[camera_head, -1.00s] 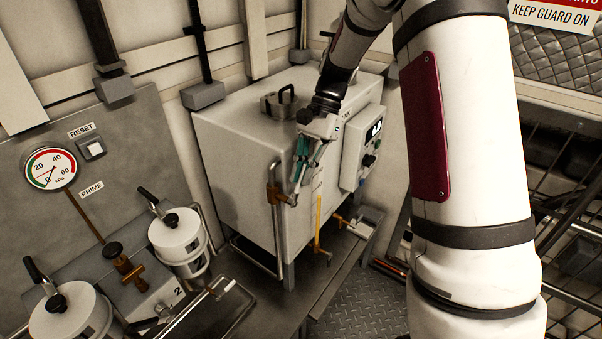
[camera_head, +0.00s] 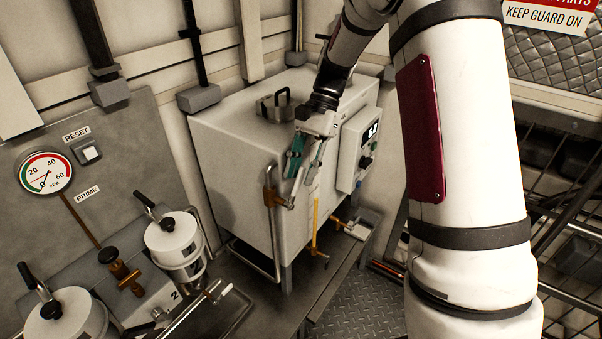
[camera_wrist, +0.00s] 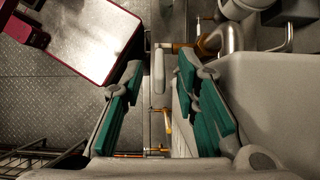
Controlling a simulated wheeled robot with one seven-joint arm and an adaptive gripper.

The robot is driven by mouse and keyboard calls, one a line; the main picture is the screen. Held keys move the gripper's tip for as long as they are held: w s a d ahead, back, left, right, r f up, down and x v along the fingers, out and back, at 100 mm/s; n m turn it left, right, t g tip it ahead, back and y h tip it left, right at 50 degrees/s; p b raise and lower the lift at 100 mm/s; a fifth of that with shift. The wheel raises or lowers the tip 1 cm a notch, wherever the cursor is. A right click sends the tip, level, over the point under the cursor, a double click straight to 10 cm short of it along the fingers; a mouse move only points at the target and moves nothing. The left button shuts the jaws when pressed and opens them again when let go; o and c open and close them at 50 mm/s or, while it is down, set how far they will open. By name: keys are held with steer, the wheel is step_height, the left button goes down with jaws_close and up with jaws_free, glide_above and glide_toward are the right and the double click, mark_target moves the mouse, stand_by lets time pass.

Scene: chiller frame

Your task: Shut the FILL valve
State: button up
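The valve I take for the FILL valve has a brass body (camera_head: 275,196) on the pipe at the tank's front left corner; I cannot read a label on it. It shows a short pale lever (camera_head: 290,203). In the wrist view the brass body (camera_wrist: 180,47) is near the top centre, and the pale lever (camera_wrist: 159,82) points down the picture between my fingers. My gripper (camera_head: 303,176) is open, with teal-padded fingers either side of the lever in the wrist view (camera_wrist: 159,70). I see gaps on both sides; how far the fingers are above the lever is unclear.
The pale tank (camera_head: 240,150) stands close by, with a control box (camera_head: 357,150) on its side. A yellow upright tube (camera_head: 316,220) and a lower brass valve (camera_head: 338,222) are near. Two canisters (camera_head: 172,240) (camera_head: 68,312) stand left. Patterned floor (camera_head: 365,300) is clear.

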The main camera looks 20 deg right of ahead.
steer(key=v, duration=1)
steer(key=shift+w+d+r, duration=0.15)
steer(key=shift+d+r, duration=0.15)
